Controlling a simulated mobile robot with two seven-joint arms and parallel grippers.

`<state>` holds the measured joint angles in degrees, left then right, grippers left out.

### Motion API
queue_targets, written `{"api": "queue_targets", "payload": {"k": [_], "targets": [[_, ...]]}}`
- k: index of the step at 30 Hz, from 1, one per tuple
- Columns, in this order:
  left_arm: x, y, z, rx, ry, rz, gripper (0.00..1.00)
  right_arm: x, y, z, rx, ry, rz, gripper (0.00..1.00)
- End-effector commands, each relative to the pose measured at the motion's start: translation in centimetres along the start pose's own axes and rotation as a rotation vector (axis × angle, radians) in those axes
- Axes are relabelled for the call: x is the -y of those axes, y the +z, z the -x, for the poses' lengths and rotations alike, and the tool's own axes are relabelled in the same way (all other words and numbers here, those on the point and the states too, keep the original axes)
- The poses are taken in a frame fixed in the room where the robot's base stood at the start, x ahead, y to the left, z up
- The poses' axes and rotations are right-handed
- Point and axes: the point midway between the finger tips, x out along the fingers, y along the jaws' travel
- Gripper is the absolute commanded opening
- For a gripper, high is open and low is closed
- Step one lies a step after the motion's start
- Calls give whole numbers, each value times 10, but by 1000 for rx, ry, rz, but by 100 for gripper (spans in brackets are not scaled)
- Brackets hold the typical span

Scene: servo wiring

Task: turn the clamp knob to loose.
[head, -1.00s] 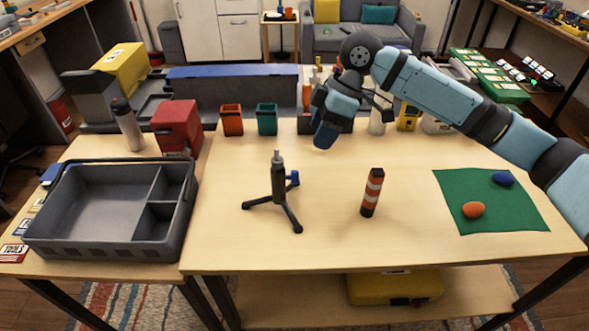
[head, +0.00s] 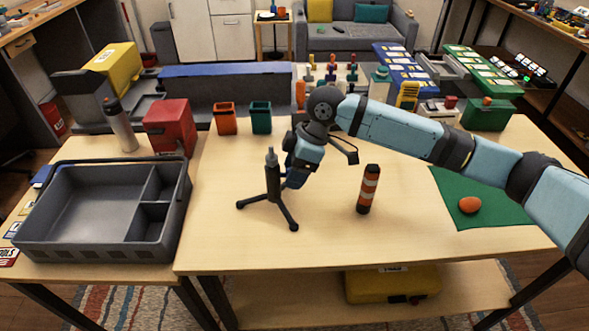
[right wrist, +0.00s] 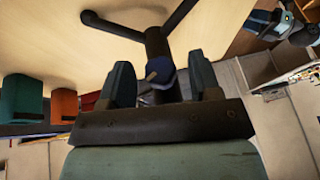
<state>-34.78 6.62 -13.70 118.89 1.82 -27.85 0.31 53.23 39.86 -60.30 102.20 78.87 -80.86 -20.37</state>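The clamp stand is a small black tripod with a grey tip, upright on the table in the head view (head: 272,182); its post and legs also show in the right wrist view (right wrist: 156,42). The blue clamp knob (right wrist: 160,70) appears between my right fingers, with a gap on each side. In the head view my right gripper hides the knob. My right gripper (head: 291,180) is just right of the post, pointing down at it; in the right wrist view (right wrist: 163,78) it is open and holds nothing. My left gripper is out of view.
An orange-and-black striped post (head: 368,190) stands right of the stand. A grey divided tray (head: 90,245) is at the left. Orange (head: 226,118) and teal (head: 261,117) cups stand behind. An orange lump (head: 469,205) lies on a green mat (head: 500,217). The front table area is clear.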

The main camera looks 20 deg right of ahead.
Motion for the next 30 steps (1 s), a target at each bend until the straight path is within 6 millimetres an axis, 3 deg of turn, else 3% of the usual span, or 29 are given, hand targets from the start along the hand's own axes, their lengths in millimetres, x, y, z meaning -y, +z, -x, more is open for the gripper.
{"api": "queue_targets", "payload": {"k": [1,6,17,30], "targets": [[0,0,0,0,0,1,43,0,0,0,0,0,0,46],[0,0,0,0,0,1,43,0,0,0,0,0,0,8],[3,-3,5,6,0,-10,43,1,-1,2,0,42,18,8],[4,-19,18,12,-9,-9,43,6,-1,3,-1,344,145,8]]}}
